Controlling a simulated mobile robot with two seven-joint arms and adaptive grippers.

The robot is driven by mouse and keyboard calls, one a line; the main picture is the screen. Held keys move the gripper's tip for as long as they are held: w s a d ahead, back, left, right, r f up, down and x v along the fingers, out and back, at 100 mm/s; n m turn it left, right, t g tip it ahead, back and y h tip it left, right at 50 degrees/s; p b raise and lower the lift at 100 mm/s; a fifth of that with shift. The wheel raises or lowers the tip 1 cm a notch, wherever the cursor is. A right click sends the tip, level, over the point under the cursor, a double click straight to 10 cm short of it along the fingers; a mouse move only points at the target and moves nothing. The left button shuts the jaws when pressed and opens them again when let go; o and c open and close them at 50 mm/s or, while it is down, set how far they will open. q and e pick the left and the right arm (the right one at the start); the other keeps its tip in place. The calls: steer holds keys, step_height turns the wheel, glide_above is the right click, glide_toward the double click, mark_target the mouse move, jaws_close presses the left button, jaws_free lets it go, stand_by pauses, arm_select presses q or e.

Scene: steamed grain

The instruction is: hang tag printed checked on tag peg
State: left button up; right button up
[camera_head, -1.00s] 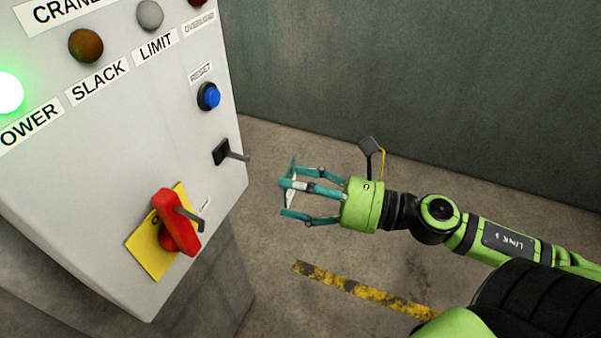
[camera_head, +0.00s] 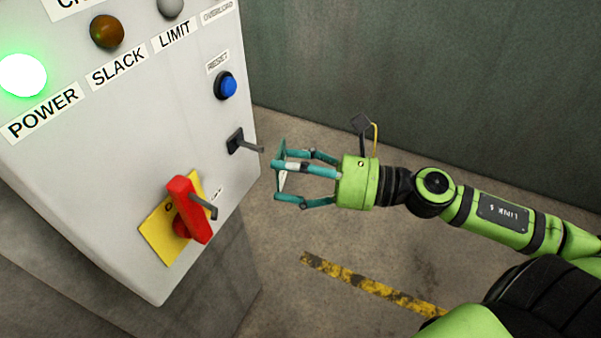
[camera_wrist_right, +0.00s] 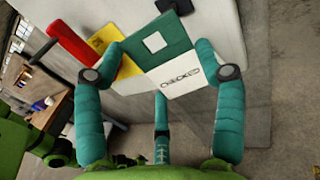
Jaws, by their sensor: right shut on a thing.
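The tag (camera_wrist_right: 178,66) is a flat card, green and white with dark print on its white part. My right gripper (camera_wrist_right: 160,72) is shut on it by its side edges; in the head view the gripper (camera_head: 284,175) holds the tag nearly edge-on. A grey peg on a black square base (camera_head: 236,141) sticks out from the right part of the crane panel. The tag is just right of and slightly below this peg's tip, seemingly apart from it. The left gripper is out of view.
The grey panel box (camera_head: 130,130) fills the left, with a lit green lamp (camera_head: 22,76), a blue reset button (camera_head: 226,86) and a red rotary switch (camera_head: 184,205) on a yellow plate (camera_head: 159,239). Open floor with a yellow-black stripe (camera_head: 370,284) lies below my arm.

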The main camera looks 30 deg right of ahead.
steer(key=shift+w+a+f+p, duration=0.15)
steer(key=shift+w+a+p, duration=0.8)
steer(key=shift+w, duration=0.25)
steer(key=shift+w+a+f+p, duration=0.15)
steer(key=shift+w+a+p, duration=0.75)
steer(key=shift+w, duration=0.3)
steer(key=o, duration=0.9)
